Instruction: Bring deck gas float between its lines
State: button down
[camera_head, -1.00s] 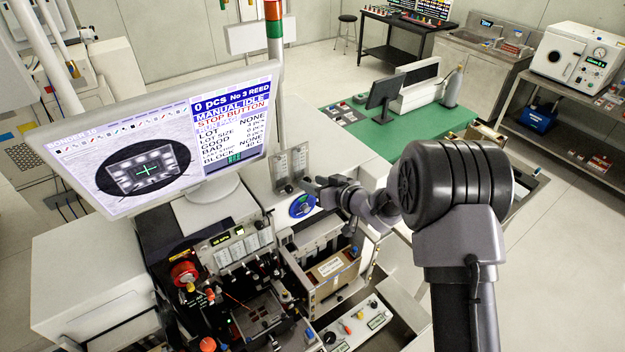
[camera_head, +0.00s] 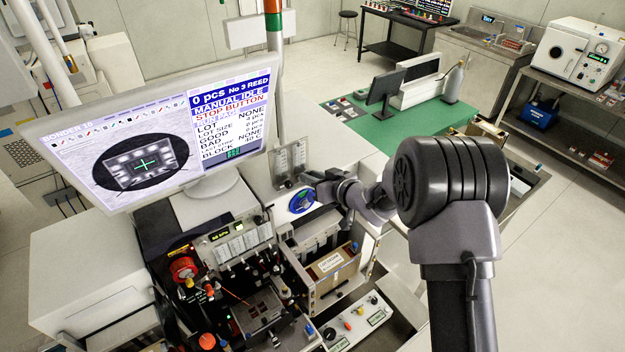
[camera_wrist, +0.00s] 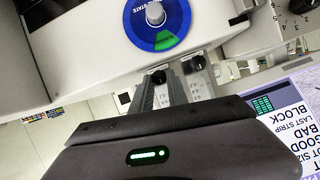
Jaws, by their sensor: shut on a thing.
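The gas flow meters (camera_head: 290,157) are a pair of upright grey plates on the machine top, right of the big monitor. The floats and their lines are too small to make out. In the wrist view the plates show behind my fingers, with one black knob (camera_wrist: 157,77) at the fingertips and a second black knob (camera_wrist: 194,64) beside it to the right. My gripper (camera_wrist: 156,86) is shut on the first knob. In the head view my gripper (camera_head: 309,179) reaches the foot of the meters from the right, and the held knob is hidden there.
A blue-rimmed round dial (camera_head: 302,200) sits just below my gripper; it also shows in the wrist view (camera_wrist: 157,20). The big monitor (camera_head: 150,140) stands close on the left. The bonder deck (camera_head: 262,315) lies in front, with a brown box (camera_head: 332,264) beside it.

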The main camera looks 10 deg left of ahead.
jog(key=n+b, duration=0.1)
jog(key=b, duration=0.3)
jog(key=n+t+h+b, duration=0.1)
jog(key=b, duration=0.3)
jog(key=n+t+h+b, duration=0.1)
jog(key=b, duration=0.3)
jog(key=shift+s+a+f+n+b, duration=0.2)
jog(key=shift+s+n+b, duration=0.1)
jog(key=shift+n, duration=0.1)
jog(key=shift+r, duration=0.15)
jog(key=shift+w, duration=0.1)
jog(key=c, duration=1.3)
grip_release()
